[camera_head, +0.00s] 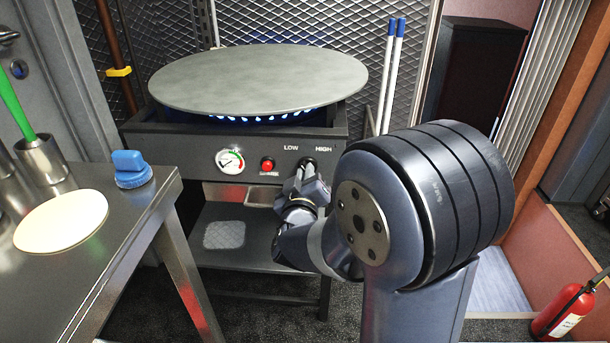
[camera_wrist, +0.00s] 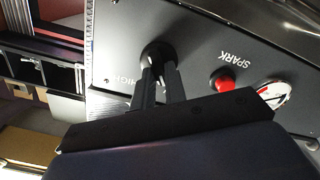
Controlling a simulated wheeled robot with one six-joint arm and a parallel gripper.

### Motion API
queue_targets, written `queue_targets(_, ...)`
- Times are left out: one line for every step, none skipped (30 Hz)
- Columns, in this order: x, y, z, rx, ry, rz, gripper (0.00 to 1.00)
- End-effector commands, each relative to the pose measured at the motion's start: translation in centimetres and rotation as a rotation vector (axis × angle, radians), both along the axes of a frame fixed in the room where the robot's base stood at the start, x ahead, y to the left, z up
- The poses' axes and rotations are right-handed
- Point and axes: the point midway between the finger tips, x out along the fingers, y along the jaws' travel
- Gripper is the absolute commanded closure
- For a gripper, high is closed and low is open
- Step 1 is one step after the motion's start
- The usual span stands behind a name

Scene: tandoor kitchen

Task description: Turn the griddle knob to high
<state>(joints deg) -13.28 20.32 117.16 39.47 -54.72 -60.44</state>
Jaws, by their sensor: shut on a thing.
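The griddle (camera_head: 258,78) is a wide round grey plate over a ring of blue flames. Its dark front panel (camera_head: 190,150) carries the printed words LOW and HIGH. The black knob (camera_head: 309,162) sits just below these words, mostly hidden by my gripper (camera_head: 305,172). In the wrist view the knob (camera_wrist: 157,52) is between the fingertips of my gripper (camera_wrist: 158,72), which is shut on it. The word HIGH there is partly hidden beside a finger. I cannot tell which way the knob points.
A red SPARK button (camera_head: 267,164) and a round gauge (camera_head: 230,160) are left of the knob. A steel table (camera_head: 120,235) with a flatbread (camera_head: 61,220) and a blue-handled press (camera_head: 131,168) stands at the left. A fire extinguisher (camera_head: 565,312) stands at the lower right.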

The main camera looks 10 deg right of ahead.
Motion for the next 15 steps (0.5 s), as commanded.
queue_targets(-0.01, 0.01, -0.01, 0.0, 0.0, 0.0, 1.0)
queue_targets(-0.01, 0.01, -0.02, 0.0, 0.001, 0.001, 1.0)
queue_targets(-0.01, 0.01, -0.02, 0.0, 0.001, 0.001, 1.0)
queue_targets(-0.01, 0.01, -0.02, 0.0, 0.001, 0.001, 1.0)
queue_targets(-0.01, 0.01, -0.02, 0.0, 0.0, 0.0, 1.0)
queue_targets(-0.02, 0.01, -0.03, 0.001, 0.0, 0.0, 1.0)
queue_targets(-0.02, 0.01, -0.03, 0.002, 0.0, 0.001, 1.0)
queue_targets(-0.02, 0.01, -0.04, 0.004, -0.001, 0.001, 1.0)
queue_targets(-0.02, 0.01, -0.05, 0.008, -0.002, 0.0, 1.0)
queue_targets(-0.02, 0.0, -0.06, 0.011, -0.004, 0.0, 1.0)
queue_targets(-0.02, 0.0, -0.07, 0.018, -0.006, 0.0, 1.0)
queue_targets(-0.02, -0.01, -0.09, 0.029, -0.009, 0.0, 1.0)
queue_targets(-0.02, -0.01, -0.11, 0.037, -0.012, 0.0, 1.0)
queue_targets(-0.03, -0.01, -0.12, 0.048, -0.015, 0.0, 1.0)
queue_targets(-0.03, -0.03, -0.14, 0.065, -0.021, 0.0, 1.0)
